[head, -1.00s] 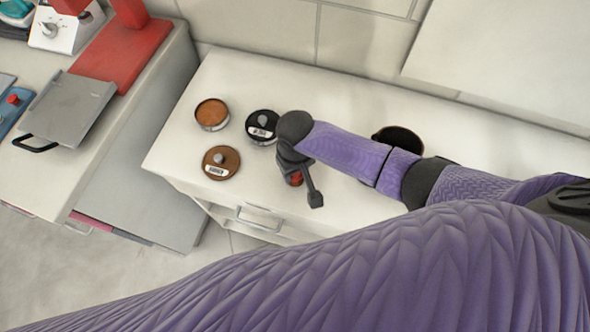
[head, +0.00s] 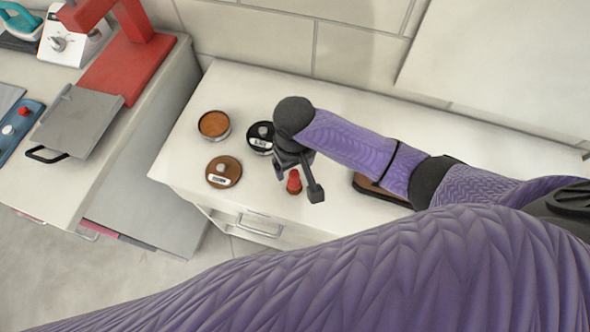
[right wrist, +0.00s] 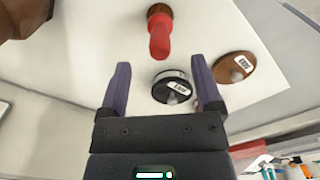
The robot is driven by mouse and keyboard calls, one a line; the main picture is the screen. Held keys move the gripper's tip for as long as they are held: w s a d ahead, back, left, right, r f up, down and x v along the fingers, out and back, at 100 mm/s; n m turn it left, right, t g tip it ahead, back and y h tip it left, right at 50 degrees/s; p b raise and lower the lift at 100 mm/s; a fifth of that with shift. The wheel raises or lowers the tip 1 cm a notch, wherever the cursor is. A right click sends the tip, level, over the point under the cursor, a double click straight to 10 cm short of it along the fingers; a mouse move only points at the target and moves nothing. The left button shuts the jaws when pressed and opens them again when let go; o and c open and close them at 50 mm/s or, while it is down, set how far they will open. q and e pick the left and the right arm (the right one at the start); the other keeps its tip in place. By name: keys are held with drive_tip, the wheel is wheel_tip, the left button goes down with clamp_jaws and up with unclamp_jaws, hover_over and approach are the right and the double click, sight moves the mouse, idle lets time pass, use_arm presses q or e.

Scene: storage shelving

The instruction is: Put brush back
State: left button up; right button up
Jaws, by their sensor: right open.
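A small brush with a red handle and brown end (head: 294,183) is on the white cabinet top, near its front edge. It also shows in the right wrist view (right wrist: 160,35), beyond my fingertips. My right gripper (head: 298,178) is open and empty, with its fingers on either side of the brush in the head view. In the right wrist view (right wrist: 161,66) the red handle points toward the gap between the fingers and is not gripped. Whether a finger touches it cannot be told. My left gripper is out of view.
Left of the gripper are an open tin of orange-brown polish (head: 214,124), a black labelled tin (head: 260,136) and a brown labelled lid (head: 223,171). A brown object (head: 375,188) is partly hidden behind my forearm. A counter with a red machine (head: 125,70) stands left.

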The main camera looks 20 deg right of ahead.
wheel_tip(320, 180, up, 4)
drive_tip(key=shift+r+p, duration=0.25)
drive_tip(key=shift+p, duration=0.25)
idle(1.1)
